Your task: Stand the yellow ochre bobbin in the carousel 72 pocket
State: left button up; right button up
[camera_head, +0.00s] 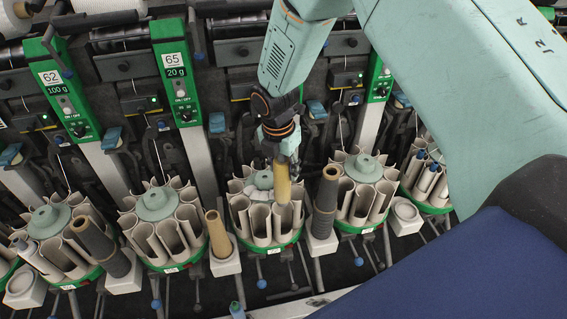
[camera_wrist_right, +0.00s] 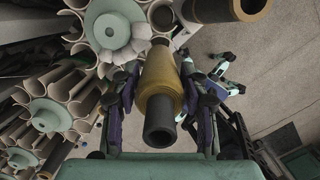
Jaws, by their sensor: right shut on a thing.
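My right gripper (camera_head: 283,158) comes down from the top and is shut on the yellow ochre bobbin (camera_head: 282,185). The bobbin hangs nearly upright over the front pockets of the middle carousel (camera_head: 262,222); I cannot tell whether its lower end is inside a pocket. In the right wrist view the yellow ochre bobbin (camera_wrist_right: 161,80) with a dark tube end lies between the fingers of my right gripper (camera_wrist_right: 163,95). A carousel with a pale green hub (camera_wrist_right: 108,30) is beyond it at the upper left. No number 72 is readable. My left gripper is not in view.
A dark cone (camera_head: 327,190) stands close right of the middle carousel, and a tan cone (camera_head: 217,232) close left. Other carousels stand in a row, one at left (camera_head: 160,205) and one at right (camera_head: 363,168). Green panels (camera_head: 178,85) marked 62 and 65 are behind.

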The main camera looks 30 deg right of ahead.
jog(key=shift+w+d+f, duration=0.1)
jog(key=shift+f, duration=0.7)
jog(key=shift+f+b, duration=1.2)
jog(key=shift+f, duration=1)
